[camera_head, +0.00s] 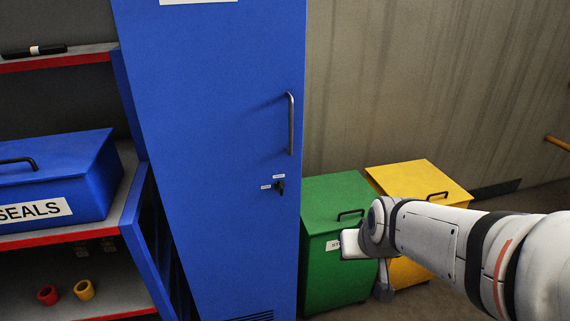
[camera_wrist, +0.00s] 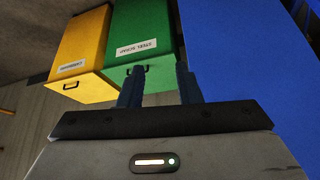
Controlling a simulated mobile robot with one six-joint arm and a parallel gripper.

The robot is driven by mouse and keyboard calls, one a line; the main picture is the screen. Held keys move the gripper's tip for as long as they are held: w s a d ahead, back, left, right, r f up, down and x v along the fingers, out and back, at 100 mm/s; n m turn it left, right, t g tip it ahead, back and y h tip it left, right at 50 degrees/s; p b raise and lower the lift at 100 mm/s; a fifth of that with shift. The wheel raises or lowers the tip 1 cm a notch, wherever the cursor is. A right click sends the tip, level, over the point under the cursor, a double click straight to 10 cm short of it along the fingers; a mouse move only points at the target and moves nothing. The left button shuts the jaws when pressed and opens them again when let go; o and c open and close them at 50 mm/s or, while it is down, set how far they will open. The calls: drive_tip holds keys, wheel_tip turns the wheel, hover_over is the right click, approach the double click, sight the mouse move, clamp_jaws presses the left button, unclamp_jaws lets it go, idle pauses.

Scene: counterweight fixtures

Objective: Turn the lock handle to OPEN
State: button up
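The lock handle (camera_head: 279,188) is a small dark knob on the tall blue cabinet door (camera_head: 215,130), below the long bar pull. Two tiny white labels sit above it and to its left; their words are too small to read. The handle's exact angle is unclear. My gripper (camera_wrist: 159,76) is open in the wrist view, its two dark fingers apart with nothing between them. In the head view my wrist is at the lower right, in front of the green bin and apart from the lock. The lock handle does not show in the wrist view.
A vertical bar pull (camera_head: 291,123) stands out from the door. A green bin (camera_head: 325,275) and a yellow bin (camera_head: 420,178) stand right of the cabinet. An open shelf (camera_head: 75,245) with a blue SEALS box (camera_head: 60,175) stands left.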

drive_tip(key=w+a+f+t, duration=0.2)
drive_tip(key=w+a+t, duration=0.1)
drive_tip(key=w, duration=0.5)
drive_tip(key=n+t+y, duration=0.2)
drive_tip(key=t+y, duration=0.3)
drive_tip(key=t, duration=0.3)
approach(282, 192)
drive_tip(key=w, duration=0.2)
drive_tip(key=shift+t, duration=0.3)
drive_tip(key=x, duration=0.2)
drive_tip(key=p+x, duration=0.1)
drive_tip(key=x, duration=0.2)
drive_tip(key=p+x, duration=0.1)
drive_tip(key=x, duration=0.1)
drive_tip(key=shift+a+f, duration=0.2)
drive_tip(key=shift+a, duration=0.25)
clamp_jaws()
